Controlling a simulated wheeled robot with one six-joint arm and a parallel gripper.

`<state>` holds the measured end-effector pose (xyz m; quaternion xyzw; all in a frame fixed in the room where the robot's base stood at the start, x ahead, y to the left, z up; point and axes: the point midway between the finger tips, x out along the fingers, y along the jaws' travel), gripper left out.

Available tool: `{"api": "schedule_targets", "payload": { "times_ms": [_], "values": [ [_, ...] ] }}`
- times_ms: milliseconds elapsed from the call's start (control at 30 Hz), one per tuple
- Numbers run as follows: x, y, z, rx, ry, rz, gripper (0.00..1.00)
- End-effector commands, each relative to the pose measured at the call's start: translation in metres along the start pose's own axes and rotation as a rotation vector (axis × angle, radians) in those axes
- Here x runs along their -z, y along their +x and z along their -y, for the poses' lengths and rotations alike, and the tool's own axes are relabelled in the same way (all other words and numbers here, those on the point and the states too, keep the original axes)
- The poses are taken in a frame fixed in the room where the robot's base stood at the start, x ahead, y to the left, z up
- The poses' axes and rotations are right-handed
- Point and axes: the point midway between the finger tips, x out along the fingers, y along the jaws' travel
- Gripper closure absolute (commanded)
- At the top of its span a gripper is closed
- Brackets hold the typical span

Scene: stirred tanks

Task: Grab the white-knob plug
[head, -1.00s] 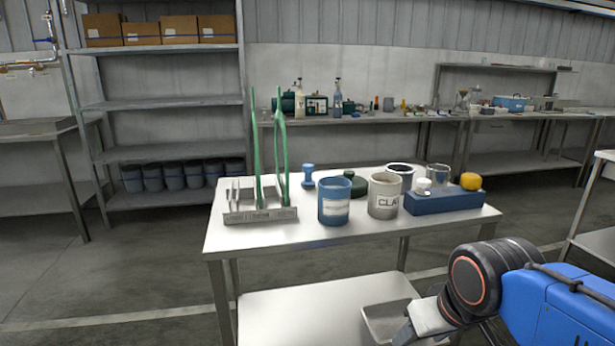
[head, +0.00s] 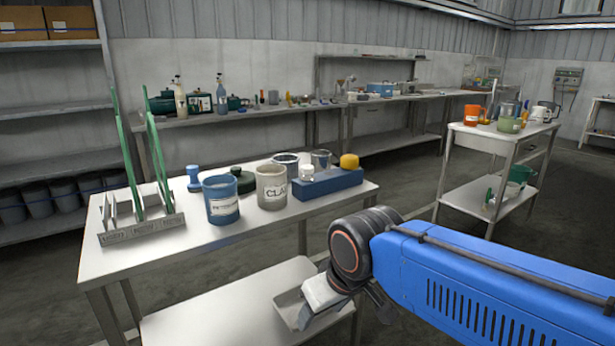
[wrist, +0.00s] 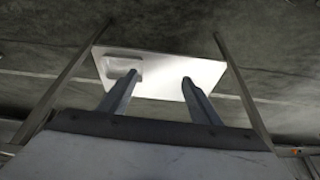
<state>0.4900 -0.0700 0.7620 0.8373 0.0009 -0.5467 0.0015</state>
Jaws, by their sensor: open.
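The white-knob plug (head: 307,172) sits at the left end of a blue block (head: 332,184) on the white table. Only its white knob shows; its lower part is hidden. In the head view my arm is in front of the table's right side, apart from the plug, and the fingers are mostly hidden.
A grey labelled pot (head: 271,188) stands just left of the block, beside a blue pot (head: 221,200) and a rack (head: 140,228) with tall green sticks. A second cart (head: 480,140) with cups stands right. Open floor lies between.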

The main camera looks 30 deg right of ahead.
Motion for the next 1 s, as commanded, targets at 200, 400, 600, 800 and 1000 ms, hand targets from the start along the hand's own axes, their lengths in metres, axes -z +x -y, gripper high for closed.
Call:
{"api": "schedule_targets", "payload": {
  "times_ms": [200,400,600,800,1000],
  "values": [
    [0.0,0.0,0.0,0.0,0.0,0.0,0.46],
    [0.02,-0.013,-0.003,-0.005,0.084,0.015,0.46],
    [0.085,-0.056,-0.014,-0.03,0.38,0.065,0.46],
    [0.154,-0.097,-0.031,-0.073,0.721,0.116,0.46],
    [0.221,-0.132,-0.052,-0.13,1.059,0.158,0.46]
  ]
}}
